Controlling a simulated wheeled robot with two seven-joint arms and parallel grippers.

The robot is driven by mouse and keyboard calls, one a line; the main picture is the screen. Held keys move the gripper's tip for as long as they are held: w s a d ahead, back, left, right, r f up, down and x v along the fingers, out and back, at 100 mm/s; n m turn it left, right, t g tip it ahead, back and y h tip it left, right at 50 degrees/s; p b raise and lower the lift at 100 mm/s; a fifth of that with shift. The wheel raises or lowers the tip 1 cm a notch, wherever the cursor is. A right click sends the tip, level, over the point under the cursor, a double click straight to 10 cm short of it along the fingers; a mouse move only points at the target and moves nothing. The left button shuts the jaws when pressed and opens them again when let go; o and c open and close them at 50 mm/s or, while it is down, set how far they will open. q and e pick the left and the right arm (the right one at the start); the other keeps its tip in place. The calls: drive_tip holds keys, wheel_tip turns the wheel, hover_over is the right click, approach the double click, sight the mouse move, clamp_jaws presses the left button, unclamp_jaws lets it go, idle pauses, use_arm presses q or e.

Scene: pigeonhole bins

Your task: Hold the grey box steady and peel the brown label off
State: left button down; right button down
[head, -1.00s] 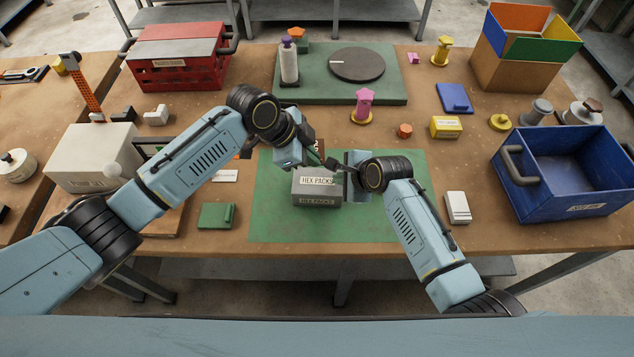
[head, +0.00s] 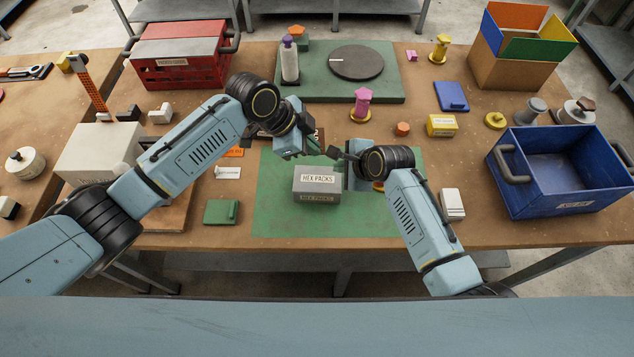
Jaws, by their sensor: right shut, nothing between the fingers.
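The grey box (head: 316,187), marked HEX PACKS on its front, sits upright on the green mat (head: 275,220). Its grey top is largely clear. A dark brown patch with a pale mark (head: 320,134) shows behind my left gripper; I cannot tell whether it is the brown label. My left gripper (head: 322,151) is above and behind the box, apart from it; its fingers are too small and dark to read. My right gripper (head: 338,153) is shut and empty, pointing left above the box's back right, close to the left fingertips.
A blue bin (head: 510,185) stands at the right, and a red crate (head: 155,70) at the back left. A green block (head: 221,212) lies left of the mat, a white block (head: 453,205) right of it. The mat's front is clear.

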drive_tip(key=v, duration=1.1)
drive_tip(key=shift+s+d+r, duration=0.1)
drive_tip(key=shift+s+d, duration=0.05)
